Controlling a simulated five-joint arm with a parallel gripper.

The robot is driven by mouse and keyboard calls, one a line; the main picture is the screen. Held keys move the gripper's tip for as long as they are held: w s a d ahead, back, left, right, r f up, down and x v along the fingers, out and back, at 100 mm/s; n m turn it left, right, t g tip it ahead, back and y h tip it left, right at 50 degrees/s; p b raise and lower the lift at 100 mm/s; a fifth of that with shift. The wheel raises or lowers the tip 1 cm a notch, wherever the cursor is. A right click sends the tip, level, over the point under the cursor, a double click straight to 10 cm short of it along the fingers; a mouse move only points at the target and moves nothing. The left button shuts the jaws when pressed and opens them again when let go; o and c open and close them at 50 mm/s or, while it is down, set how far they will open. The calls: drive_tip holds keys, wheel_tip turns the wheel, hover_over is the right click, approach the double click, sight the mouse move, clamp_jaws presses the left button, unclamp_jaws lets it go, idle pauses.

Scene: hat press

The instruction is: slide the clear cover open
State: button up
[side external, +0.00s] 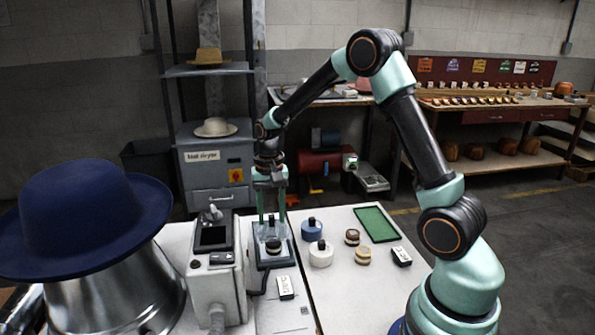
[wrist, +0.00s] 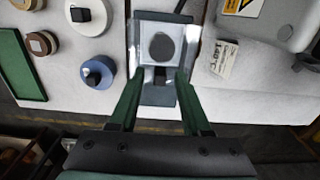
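The clear cover (wrist: 176,32) is a see-through sheet on a grey base (side external: 276,261). A dark round button (wrist: 161,47) shows through it in the wrist view. A small black knob (wrist: 160,76) stands at the cover's edge nearest my gripper. My gripper (side external: 271,219) points down over the cover, with one green finger on each side of the knob. In the wrist view its fingers (wrist: 159,73) are apart, with gaps between them and the knob. Whether the fingertips touch the cover is unclear.
Left of the cover stand a grey control box (side external: 213,262) and a large navy hat (side external: 85,215) on a metal form. To the right are a blue spool (side external: 311,232), a white spool (side external: 320,256), small round pieces and a green tray (side external: 376,224).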

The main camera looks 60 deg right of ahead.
clamp_jaws()
drive_tip(key=shift+r, duration=0.1)
idle(1.1)
